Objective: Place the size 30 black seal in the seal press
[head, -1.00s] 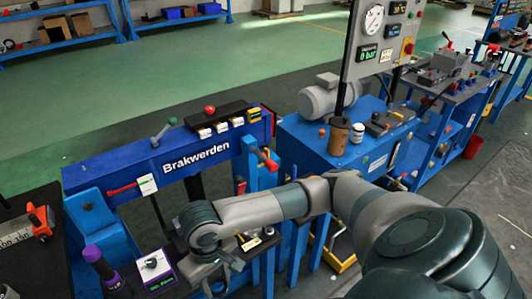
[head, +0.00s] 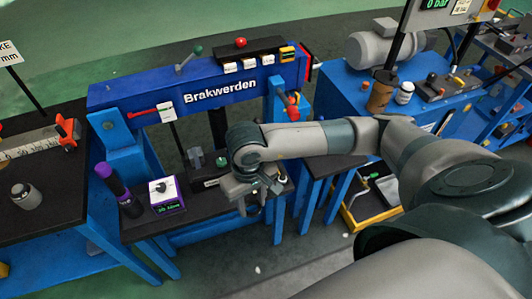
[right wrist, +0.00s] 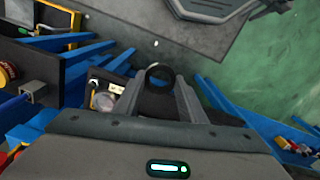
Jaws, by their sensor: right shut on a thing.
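My right gripper (head: 260,203) is over the front shelf of the blue press marked Brakwerden (head: 215,90), near its right end. In the right wrist view its two fingers (right wrist: 158,92) are shut on a black ring-shaped seal (right wrist: 158,76), held between the tips. The size marking on the seal cannot be read. In the head view the gripper and forearm hide the seal and part of the shelf. My left gripper is not in view.
A dark block (head: 207,168) is behind, left of my gripper. A side table (head: 40,165) holds a measuring scale.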

